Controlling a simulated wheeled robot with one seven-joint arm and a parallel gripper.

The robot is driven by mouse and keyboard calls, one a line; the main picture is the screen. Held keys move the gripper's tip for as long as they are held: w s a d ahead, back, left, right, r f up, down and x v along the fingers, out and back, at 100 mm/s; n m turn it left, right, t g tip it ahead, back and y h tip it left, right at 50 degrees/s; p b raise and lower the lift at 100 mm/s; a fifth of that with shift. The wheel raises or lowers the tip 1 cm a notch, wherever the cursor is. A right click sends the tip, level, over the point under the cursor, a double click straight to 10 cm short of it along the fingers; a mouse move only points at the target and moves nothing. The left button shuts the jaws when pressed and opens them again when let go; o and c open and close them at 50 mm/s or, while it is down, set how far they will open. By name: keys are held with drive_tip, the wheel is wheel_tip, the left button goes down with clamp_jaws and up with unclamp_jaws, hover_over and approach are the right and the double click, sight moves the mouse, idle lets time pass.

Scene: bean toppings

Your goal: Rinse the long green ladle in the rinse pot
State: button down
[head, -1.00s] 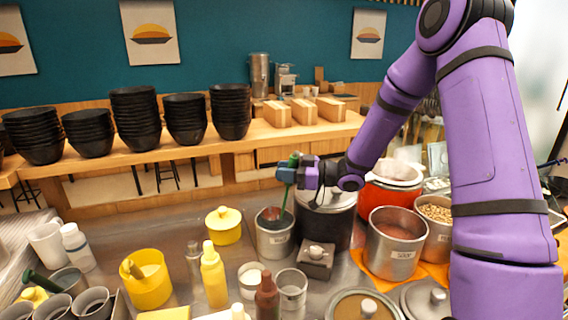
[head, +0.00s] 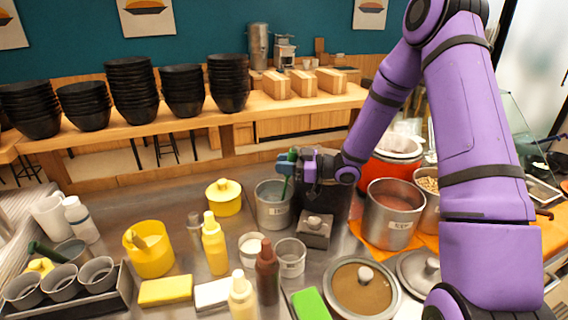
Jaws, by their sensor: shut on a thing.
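My gripper (head: 292,166) is shut on the long green ladle (head: 286,183), near the top of its handle. The ladle stands nearly upright, its lower end inside a metal pot with a label (head: 273,212). The label is too small to read for certain, so I cannot tell for sure that this is the rinse pot. The ladle's bowl is hidden inside the pot.
A dark pot (head: 335,205) stands just right of the labelled pot, with a small grey box (head: 315,232) in front. Bottles and cups crowd the front. A soup pot (head: 391,222) stands further right.

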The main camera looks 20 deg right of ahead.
drive_tip(key=shift+r, duration=0.95)
wheel_tip(320, 180, down, 3)
drive_tip(key=shift+f, duration=0.15)
wheel_tip(320, 180, up, 3)
drive_tip(key=shift+r, duration=0.2)
drive_tip(key=shift+f, duration=1.6)
